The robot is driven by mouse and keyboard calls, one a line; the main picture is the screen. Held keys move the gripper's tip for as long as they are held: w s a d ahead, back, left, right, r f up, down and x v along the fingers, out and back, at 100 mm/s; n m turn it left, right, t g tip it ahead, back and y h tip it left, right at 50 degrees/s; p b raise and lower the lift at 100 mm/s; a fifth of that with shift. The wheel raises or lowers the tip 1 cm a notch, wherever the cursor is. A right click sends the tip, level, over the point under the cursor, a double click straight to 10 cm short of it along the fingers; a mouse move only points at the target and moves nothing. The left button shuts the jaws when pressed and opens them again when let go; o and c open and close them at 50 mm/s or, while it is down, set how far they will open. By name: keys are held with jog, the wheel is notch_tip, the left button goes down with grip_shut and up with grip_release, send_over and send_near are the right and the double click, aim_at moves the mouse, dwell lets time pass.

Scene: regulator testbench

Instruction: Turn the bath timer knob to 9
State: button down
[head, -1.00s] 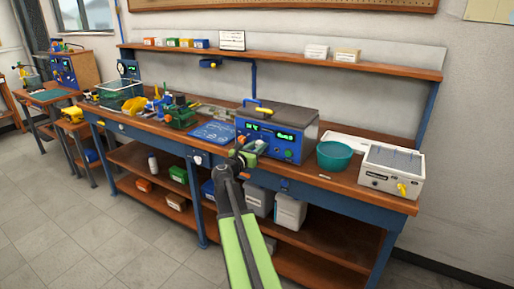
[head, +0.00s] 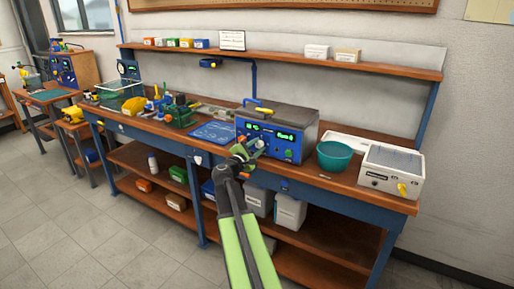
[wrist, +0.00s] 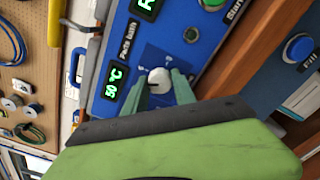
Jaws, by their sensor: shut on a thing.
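The parts bath (head: 284,118) is a grey-topped box with a blue front and green displays, standing on the workbench. In the wrist view its blue panel (wrist: 118,57) shows sideways, with a green display (wrist: 114,83) reading 50 °C. A round pale knob (wrist: 159,76) sits on a darker blue square. My gripper (wrist: 159,88) is shut on this knob, one finger on each side. The scale marks around the knob are too small or hidden to read. In the head view my gripper (head: 250,149) is at the left part of the bath's front and hides some of it.
A teal bowl (head: 334,155) and a white box with a yellow tap (head: 389,173) stand right of the bath. A blue mat (head: 213,132) and a green vise (head: 179,115) are to its left.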

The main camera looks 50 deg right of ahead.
jog(key=m, duration=0.6)
jog(key=shift+d+m, duration=0.1)
jog(key=shift+m, duration=0.2)
jog(key=m, duration=1.1)
jog(key=shift+s+m, duration=0.1)
jog(key=shift+m, duration=0.3)
jog(key=m, duration=0.5)
jog(key=c, duration=1)
grip_release()
